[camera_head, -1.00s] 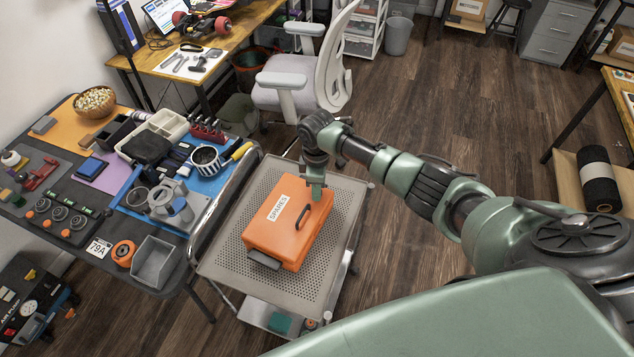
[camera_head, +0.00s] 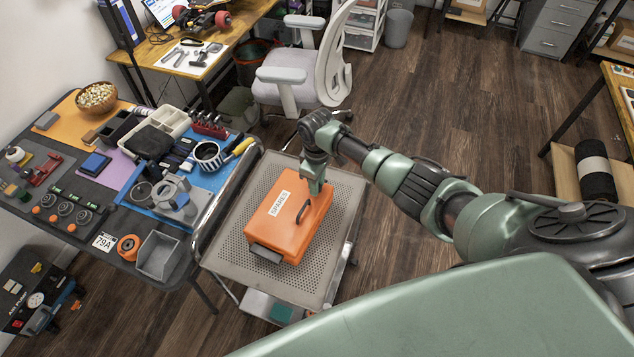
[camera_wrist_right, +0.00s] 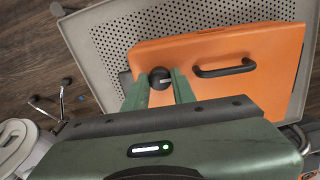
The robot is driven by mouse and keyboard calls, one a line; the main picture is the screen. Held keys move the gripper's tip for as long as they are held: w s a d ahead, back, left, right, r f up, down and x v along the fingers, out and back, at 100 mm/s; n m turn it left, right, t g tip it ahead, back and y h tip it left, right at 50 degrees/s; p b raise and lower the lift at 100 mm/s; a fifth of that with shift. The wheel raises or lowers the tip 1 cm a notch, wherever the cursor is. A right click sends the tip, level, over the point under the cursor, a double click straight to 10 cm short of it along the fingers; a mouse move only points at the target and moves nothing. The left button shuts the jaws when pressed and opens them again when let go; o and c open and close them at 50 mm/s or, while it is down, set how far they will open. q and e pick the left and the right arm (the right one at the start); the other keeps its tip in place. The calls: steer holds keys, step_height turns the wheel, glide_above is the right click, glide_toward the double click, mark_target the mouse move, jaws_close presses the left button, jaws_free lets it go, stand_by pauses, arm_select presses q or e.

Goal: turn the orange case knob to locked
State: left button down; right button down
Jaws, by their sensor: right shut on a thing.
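The orange case (camera_head: 282,238) lies on the perforated top of a grey cart, with a "SPARES" label and a black handle on its lid. It also shows in the right wrist view (camera_wrist_right: 280,50). A small round black knob (camera_wrist_right: 158,73) sits on the lid beside the handle. My right gripper (camera_wrist_right: 160,84) is shut on the knob, one green finger on each side of it. In the head view my right gripper (camera_head: 316,188) is at the case's far end, hiding the knob. The knob's lock position is too small to tell. My left gripper is not in view.
The cart top (camera_head: 230,245) has a bare margin around the case. A workbench (camera_head: 88,235) crowded with tools and trays stands close on the left. A grey office chair (camera_head: 300,85) stands behind the cart. Open wooden floor lies to the right.

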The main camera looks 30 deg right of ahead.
steer(key=c, duration=1.1)
jaws_free()
steer(key=shift+c, duration=0.2)
step_height(320, 180, up, 8)
steer(key=shift+f+b, duration=0.1)
steer(key=shift+b, duration=0.45)
